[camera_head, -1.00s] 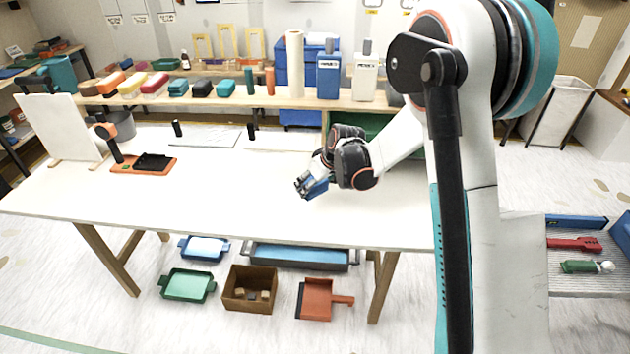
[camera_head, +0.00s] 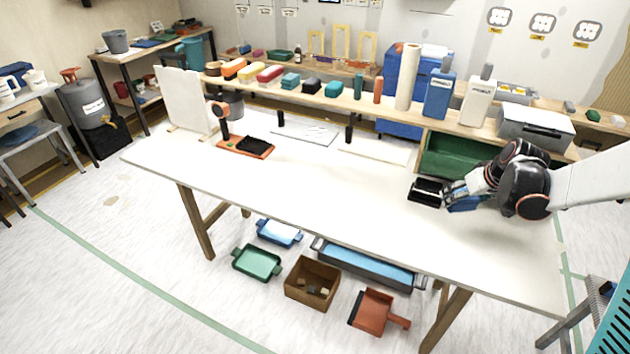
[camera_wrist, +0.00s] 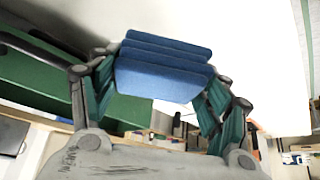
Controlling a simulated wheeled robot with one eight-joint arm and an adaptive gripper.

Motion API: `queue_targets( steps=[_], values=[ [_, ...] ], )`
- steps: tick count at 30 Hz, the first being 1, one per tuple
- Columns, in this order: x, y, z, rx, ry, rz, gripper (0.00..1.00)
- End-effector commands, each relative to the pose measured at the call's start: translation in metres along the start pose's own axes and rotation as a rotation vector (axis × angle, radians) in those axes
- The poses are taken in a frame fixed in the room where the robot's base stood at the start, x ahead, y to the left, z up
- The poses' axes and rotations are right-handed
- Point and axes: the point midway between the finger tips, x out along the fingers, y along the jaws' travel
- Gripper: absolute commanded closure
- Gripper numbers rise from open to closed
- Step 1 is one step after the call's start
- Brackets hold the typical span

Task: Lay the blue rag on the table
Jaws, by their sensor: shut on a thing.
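My gripper (camera_head: 456,194) is shut on the folded blue rag (camera_wrist: 165,70), which sits between its teal-sided fingers in the wrist view. In the head view the rag (camera_head: 466,205) shows as a small blue patch under the gripper, partly hidden by it. The gripper is over the right part of the long white table (camera_head: 330,190). I cannot tell whether the rag touches the tabletop.
A small black tray-like thing (camera_head: 427,191) lies just left of my gripper. An orange-and-black tool holder (camera_head: 245,147) stands at the table's left. A green box (camera_head: 450,157) is behind the gripper. The table's middle and front right are bare.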

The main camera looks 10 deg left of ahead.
Motion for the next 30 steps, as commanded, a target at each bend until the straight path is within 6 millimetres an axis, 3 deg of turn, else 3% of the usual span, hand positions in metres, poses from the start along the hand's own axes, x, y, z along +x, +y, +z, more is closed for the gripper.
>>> queue_targets(
  steps=[1, 6, 14, 22, 30],
  values=[
    [-0.019, 0.020, 0.007, 0.031, 0.000, 0.018, 0.54],
    [-0.060, 0.063, 0.030, 0.104, 0.000, 0.059, 0.54],
    [-0.087, 0.088, 0.047, 0.151, 0.001, 0.086, 0.54],
    [-0.082, 0.089, 0.051, 0.153, 0.001, 0.087, 0.54],
    [-0.030, 0.089, 0.081, 0.153, 0.001, 0.087, 0.54]
  ],
)
